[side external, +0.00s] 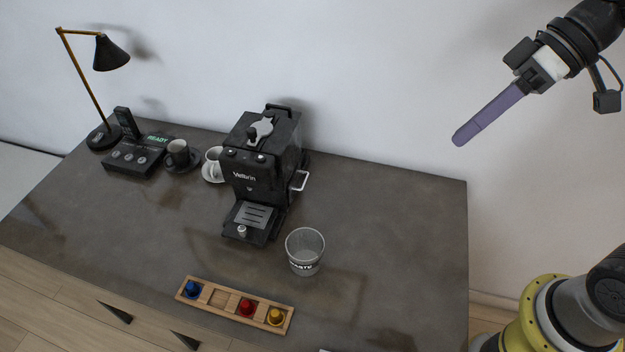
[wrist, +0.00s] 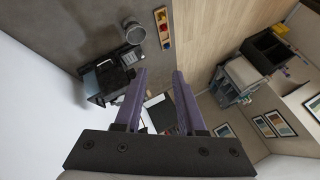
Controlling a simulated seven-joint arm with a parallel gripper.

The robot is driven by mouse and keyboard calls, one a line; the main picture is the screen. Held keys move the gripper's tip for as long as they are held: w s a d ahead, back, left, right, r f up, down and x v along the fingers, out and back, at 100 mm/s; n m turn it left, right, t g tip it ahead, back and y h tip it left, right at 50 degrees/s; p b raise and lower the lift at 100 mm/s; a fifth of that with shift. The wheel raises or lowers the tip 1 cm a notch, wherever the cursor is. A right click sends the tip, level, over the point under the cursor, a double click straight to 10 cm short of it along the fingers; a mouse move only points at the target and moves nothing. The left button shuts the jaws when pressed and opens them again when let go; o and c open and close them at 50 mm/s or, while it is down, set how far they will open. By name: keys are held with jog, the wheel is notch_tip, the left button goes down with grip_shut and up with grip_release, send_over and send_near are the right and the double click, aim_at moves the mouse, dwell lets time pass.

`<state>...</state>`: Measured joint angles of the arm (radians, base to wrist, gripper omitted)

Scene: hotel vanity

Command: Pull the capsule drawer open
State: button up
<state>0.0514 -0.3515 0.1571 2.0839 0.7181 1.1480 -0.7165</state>
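The black coffee machine (side external: 262,150) stands on the dark counter, and it also shows in the wrist view (wrist: 105,78). At its foot, a low front section (side external: 252,220) has a slotted grey plate on top and a small pale knob (side external: 241,231) on its front. This looks like the capsule drawer and appears shut, though I cannot tell for sure. My gripper (side external: 462,138) is high in the air to the right of the machine, far from the knob. In the wrist view its two purple fingers (wrist: 160,73) are apart with nothing between them.
A clear cup (side external: 305,252) stands right of the machine's foot. A wooden capsule tray (side external: 234,308) lies at the counter's front edge. Two cups on saucers, a black control box (side external: 136,155) and a lamp (side external: 106,55) stand to the left. The counter's right side is clear.

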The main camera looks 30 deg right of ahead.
jog(key=w+f+m+y, duration=0.2)
jog(key=w+f+y, duration=0.3)
jog(key=w, duration=0.6)
jog(key=w+f+m+y, duration=0.15)
jog(key=w+f, duration=0.45)
jog(key=w, duration=0.6)
jog(key=d+f+m+t, duration=0.1)
jog(key=f+m, duration=0.1)
jog(key=f, duration=0.5)
jog(key=w+d+f+m+t, duration=0.1)
jog(key=d+f+m, duration=0.1)
jog(key=f, duration=0.6)
jog(key=w+d+f+m+t+y, duration=0.1)
jog(key=f+m, duration=0.1)
jog(key=f, duration=0.5)
jog(key=shift+d+f+m, duration=0.2)
jog(key=shift+d+m, duration=0.05)
jog(key=x, duration=1.3)
jog(key=shift+w+a, duration=0.1)
jog(key=shift+w, duration=0.25)
jog(key=shift+c, duration=0.2)
grip_shut()
jog(key=shift+s, duration=0.1)
